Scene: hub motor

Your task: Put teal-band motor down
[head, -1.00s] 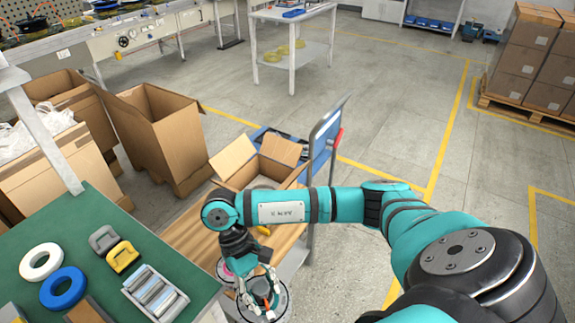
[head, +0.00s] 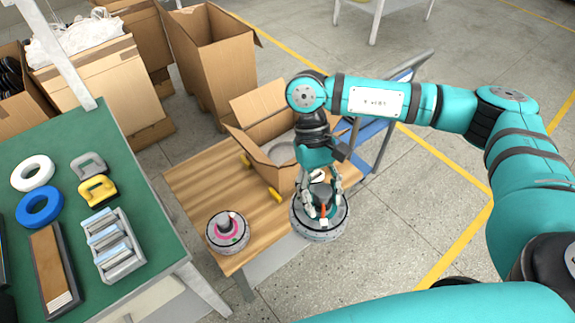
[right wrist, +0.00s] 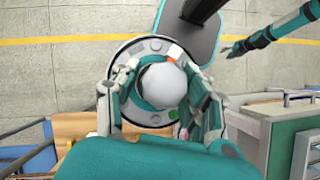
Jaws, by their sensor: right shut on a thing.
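My left gripper (right wrist: 233,49) seems to show small in the right wrist view.
An open cardboard box (head: 262,150) stands at the table's back, with a yellow item (head: 273,192) near it. A blue cart (head: 375,130) is behind. The green bench (head: 130,165) at left holds rings, clamps and a tray. Bare wood lies left of the box.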

